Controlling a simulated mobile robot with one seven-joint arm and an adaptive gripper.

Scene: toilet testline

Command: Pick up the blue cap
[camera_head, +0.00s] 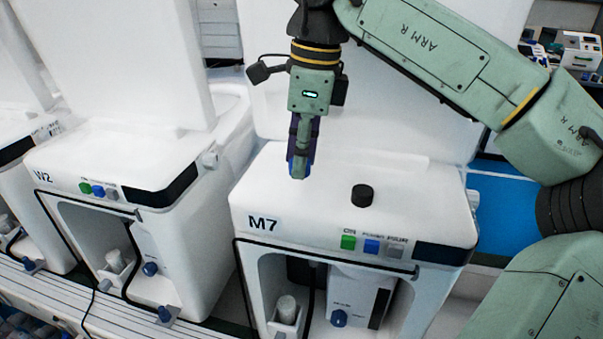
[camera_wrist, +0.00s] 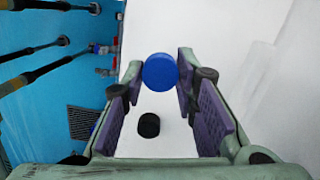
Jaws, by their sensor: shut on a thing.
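The blue cap (camera_wrist: 160,71) is round and sits between the fingertips of my gripper (camera_wrist: 160,74) in the wrist view. My gripper is shut on it. In the head view my gripper (camera_head: 299,172) points down above the white top of the M7 unit, and the cap is mostly hidden by the fingers, with only a little blue showing. The cap looks held above the surface, though the exact gap is hard to tell.
A black cap (camera_head: 362,195) stands on the M7 unit's top (camera_head: 320,200), right of my gripper; it also shows in the wrist view (camera_wrist: 149,126). The unit's raised white lid (camera_head: 400,110) stands behind. The W2 unit (camera_head: 110,160) is to the left.

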